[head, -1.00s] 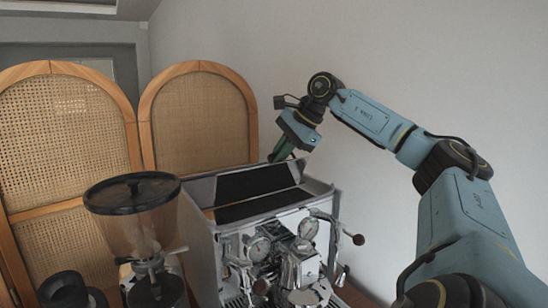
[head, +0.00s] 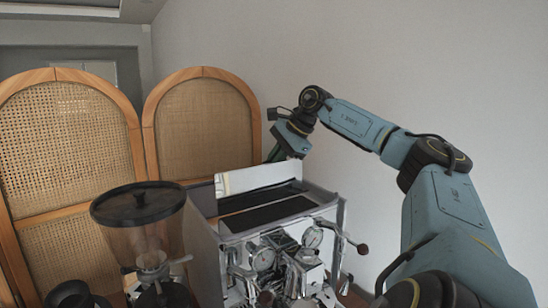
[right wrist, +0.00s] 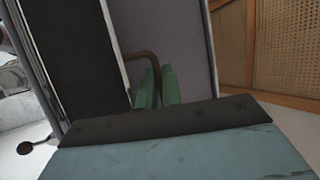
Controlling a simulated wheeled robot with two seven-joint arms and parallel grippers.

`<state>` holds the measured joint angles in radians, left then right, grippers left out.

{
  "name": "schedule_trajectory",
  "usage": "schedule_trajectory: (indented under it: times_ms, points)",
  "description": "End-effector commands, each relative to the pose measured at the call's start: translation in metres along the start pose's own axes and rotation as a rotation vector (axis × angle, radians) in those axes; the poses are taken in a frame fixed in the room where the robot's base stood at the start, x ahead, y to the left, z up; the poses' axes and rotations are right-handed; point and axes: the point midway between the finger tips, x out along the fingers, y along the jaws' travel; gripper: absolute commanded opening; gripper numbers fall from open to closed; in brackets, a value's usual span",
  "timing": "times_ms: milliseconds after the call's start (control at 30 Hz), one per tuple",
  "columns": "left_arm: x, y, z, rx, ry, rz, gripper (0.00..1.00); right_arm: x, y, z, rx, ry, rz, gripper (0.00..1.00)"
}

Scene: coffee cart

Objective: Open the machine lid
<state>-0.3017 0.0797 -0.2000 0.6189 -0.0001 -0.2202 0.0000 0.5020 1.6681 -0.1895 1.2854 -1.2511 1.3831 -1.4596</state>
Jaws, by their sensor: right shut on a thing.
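The chrome coffee machine (head: 262,249) stands in the lower middle of the head view. Its lid (head: 258,178) is tilted up at the back of the top, showing a light face above the dark top opening (head: 266,214). My right gripper (head: 277,152) is behind the lid's upper edge, its tips partly hidden by it. In the right wrist view, the green fingers (right wrist: 158,88) are closed around the end of a brown bent handle (right wrist: 150,58) beside a grey panel. My left gripper is not in view.
A coffee grinder with a clear hopper (head: 142,233) stands just left of the machine. Cane folding screens (head: 204,125) stand behind, and a plain wall (head: 400,60) is at the right. A lever with a dark knob (head: 362,249) sticks out at the machine's right.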

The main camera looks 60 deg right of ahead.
Motion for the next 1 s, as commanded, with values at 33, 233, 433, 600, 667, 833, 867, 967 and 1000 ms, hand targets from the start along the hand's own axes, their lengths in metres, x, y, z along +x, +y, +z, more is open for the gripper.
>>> schedule_trajectory:
  times_ms: [33, 233, 433, 600, 667, 833, 867, 967, 1000]
  points:
    - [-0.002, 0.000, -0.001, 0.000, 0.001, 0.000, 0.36, -0.001, -0.002, 0.000, 0.000, -0.001, -0.005, 0.00]
    - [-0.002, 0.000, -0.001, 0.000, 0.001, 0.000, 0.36, 0.000, -0.002, -0.001, 0.000, -0.001, -0.005, 0.00]
    - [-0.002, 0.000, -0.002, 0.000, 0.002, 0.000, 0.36, 0.001, -0.002, -0.001, 0.000, -0.001, -0.005, 0.00]
    - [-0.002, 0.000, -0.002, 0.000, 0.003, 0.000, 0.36, 0.001, -0.002, -0.001, 0.001, -0.001, -0.004, 0.15]
    - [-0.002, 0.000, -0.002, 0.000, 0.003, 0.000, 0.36, 0.001, -0.002, -0.001, 0.001, -0.001, -0.003, 0.16]
    - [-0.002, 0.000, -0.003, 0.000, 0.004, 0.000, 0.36, 0.001, -0.001, -0.001, 0.001, 0.000, -0.001, 0.16]
    - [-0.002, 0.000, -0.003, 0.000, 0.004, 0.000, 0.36, 0.000, -0.001, -0.001, 0.001, 0.000, -0.002, 0.16]
    - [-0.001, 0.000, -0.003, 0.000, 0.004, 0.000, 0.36, -0.007, -0.001, -0.001, 0.001, 0.000, -0.002, 0.16]
    - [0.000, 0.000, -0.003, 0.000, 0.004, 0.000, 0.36, -0.013, -0.001, -0.002, 0.001, 0.001, -0.002, 0.16]
